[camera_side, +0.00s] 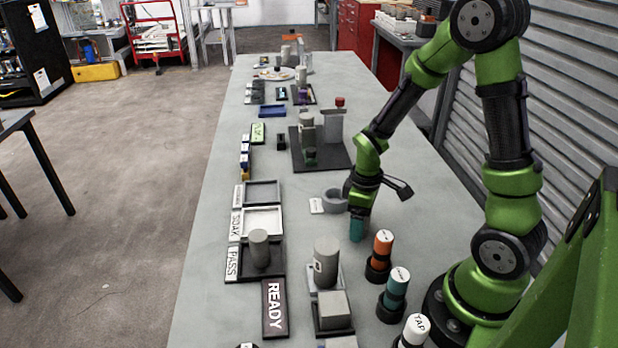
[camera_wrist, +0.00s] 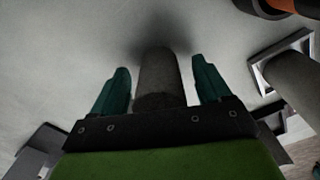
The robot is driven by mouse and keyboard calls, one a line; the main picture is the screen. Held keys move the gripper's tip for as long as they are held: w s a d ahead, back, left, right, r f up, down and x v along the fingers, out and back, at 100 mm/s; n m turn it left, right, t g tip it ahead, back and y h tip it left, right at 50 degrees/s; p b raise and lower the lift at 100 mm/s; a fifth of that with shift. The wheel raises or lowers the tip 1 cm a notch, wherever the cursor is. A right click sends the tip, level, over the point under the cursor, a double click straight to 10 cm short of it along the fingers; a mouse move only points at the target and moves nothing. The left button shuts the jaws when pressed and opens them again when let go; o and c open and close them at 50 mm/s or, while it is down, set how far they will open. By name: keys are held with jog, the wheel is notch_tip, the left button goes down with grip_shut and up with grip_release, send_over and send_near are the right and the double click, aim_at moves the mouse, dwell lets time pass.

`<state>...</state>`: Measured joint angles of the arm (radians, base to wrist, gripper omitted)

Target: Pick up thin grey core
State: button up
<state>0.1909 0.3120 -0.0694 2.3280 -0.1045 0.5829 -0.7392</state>
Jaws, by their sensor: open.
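The thin grey core (camera_wrist: 158,78) shows in the wrist view as a plain grey cylinder between the two teal fingers of my gripper (camera_wrist: 160,66). A gap shows on each side of it, so the fingers are around it but apart from it. Its far end meets a dark shadow on the pale surface; its near end is hidden by my gripper's dark plate. In the side view my gripper (camera_side: 357,230) points down low over the bench. I cannot make out the core there, as the fingers cover that spot.
On the bench (camera_side: 400,222), a thicker grey cylinder (camera_side: 326,262) stands in front, left of an orange-banded tool (camera_side: 381,252) and a teal-banded tool (camera_side: 395,290). Trays labelled SOAK (camera_side: 262,235) and PASS line the left.

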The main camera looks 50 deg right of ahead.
jog(key=shift+c, duration=0.2)
jog(key=c, duration=1.3)
jog(key=shift+o, duration=0.2)
jog(key=shift+r, duration=0.1)
notch_tip(320, 180, up, 9)
jog(key=shift+d+f, duration=0.1)
jog(key=w+d, duration=0.4)
jog(key=w, duration=0.6)
jog(key=shift+w+d+r, duration=0.2)
jog(key=shift+d+r, duration=0.05)
jog(key=shift+r, duration=0.1)
